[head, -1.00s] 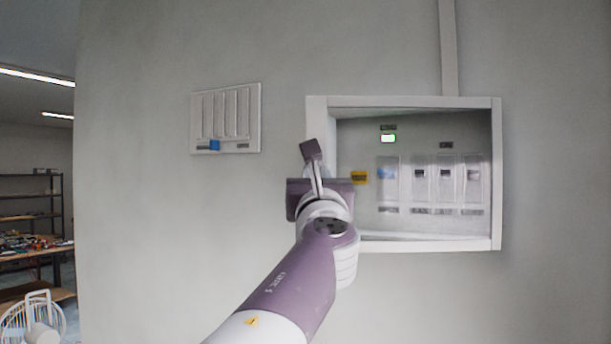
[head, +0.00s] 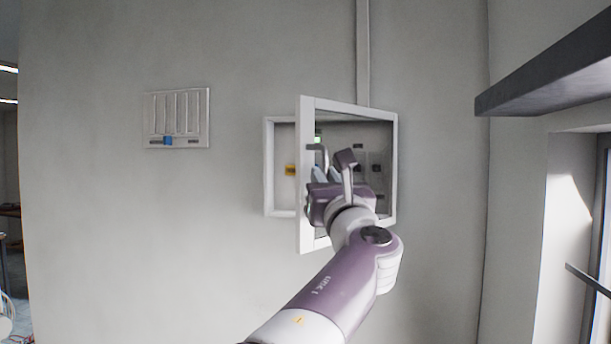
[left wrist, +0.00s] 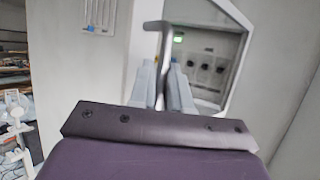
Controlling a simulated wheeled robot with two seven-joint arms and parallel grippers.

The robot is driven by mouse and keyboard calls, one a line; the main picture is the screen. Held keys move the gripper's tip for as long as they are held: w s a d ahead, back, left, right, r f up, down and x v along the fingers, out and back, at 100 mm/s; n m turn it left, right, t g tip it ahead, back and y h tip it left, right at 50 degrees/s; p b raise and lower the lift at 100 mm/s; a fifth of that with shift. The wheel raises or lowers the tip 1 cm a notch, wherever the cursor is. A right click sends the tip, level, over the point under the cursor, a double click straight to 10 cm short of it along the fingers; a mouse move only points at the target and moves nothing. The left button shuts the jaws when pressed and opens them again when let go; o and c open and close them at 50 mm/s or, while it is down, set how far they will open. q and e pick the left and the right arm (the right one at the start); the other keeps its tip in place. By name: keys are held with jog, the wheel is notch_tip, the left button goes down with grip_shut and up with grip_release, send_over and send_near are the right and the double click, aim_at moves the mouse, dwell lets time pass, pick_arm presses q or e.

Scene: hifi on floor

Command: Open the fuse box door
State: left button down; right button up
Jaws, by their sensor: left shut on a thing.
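The fuse box (head: 268,170) is a white-framed box on the grey wall. Its door (head: 306,220), a white frame around a clear pane, stands partly open, swung out from the wall with its free edge on the left and its far edge at the right. My left gripper (head: 332,172) is in front of the door near that free edge, shut on the grey door handle (left wrist: 163,45). In the left wrist view the handle rises between the two pale fingers (left wrist: 163,85). The gripper hides part of the pane and the fuses behind. My right gripper is not in view.
A grey switch panel (head: 177,118) with a blue switch is on the wall to the left. A conduit (head: 363,50) runs up above the box. A dark shelf (head: 550,80) juts out at the upper right, beside a window recess. The wall between panel and box is bare.

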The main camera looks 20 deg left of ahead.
pick_arm(q)
jog(key=shift+s+d+r, duration=0.1)
jog(key=shift+s+d, duration=0.05)
jog(key=shift+d, duration=0.35)
jog(key=c, duration=1.2)
grip_release()
jog(key=shift+o, duration=0.2)
jog(key=b+v, duration=0.5)
jog(key=v, duration=0.2)
jog(key=shift+d, duration=0.25)
